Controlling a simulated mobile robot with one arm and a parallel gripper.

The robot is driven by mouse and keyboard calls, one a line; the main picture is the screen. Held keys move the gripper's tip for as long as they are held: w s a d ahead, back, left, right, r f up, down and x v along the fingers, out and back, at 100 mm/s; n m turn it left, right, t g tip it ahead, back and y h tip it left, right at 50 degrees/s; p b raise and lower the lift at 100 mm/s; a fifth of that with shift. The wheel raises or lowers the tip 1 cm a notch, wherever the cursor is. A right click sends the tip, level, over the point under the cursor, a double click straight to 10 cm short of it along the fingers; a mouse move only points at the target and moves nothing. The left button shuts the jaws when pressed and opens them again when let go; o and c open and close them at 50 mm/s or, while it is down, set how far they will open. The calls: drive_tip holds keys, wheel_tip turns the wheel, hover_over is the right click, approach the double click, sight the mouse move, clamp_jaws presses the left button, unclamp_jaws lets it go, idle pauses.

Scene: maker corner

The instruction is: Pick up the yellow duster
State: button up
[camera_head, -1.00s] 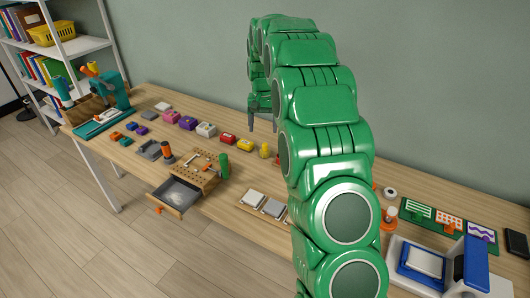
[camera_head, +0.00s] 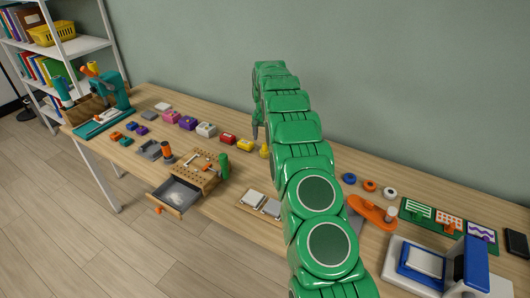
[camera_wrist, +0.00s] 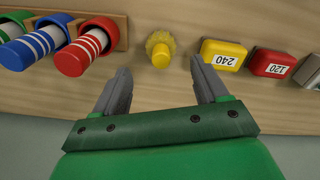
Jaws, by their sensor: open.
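The yellow duster (camera_wrist: 161,48) stands on the wooden table, a small knobbed piece seen from above in the wrist view. In the head view the yellow duster (camera_head: 264,151) shows just right of my gripper's fingers, partly beside my arm. My gripper (camera_wrist: 161,88) is open and empty, its two grey fingers apart, pointing toward the duster. The duster lies beyond the fingertips, roughly in line with the gap between them. In the head view my gripper (camera_head: 256,130) hangs over the back part of the table.
Right of the duster in the wrist view are a yellow block marked 240 (camera_wrist: 224,53) and a red block marked 120 (camera_wrist: 272,63). Left is a wooden rack (camera_wrist: 121,30) holding red, blue and green striped cylinders.

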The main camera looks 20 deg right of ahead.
sight(265, 149)
drive_tip(key=shift+w+f, duration=0.15)
drive_tip(key=shift+f, duration=3.95)
drive_tip(key=c, duration=1.2)
drive_tip(key=shift+r, duration=0.1)
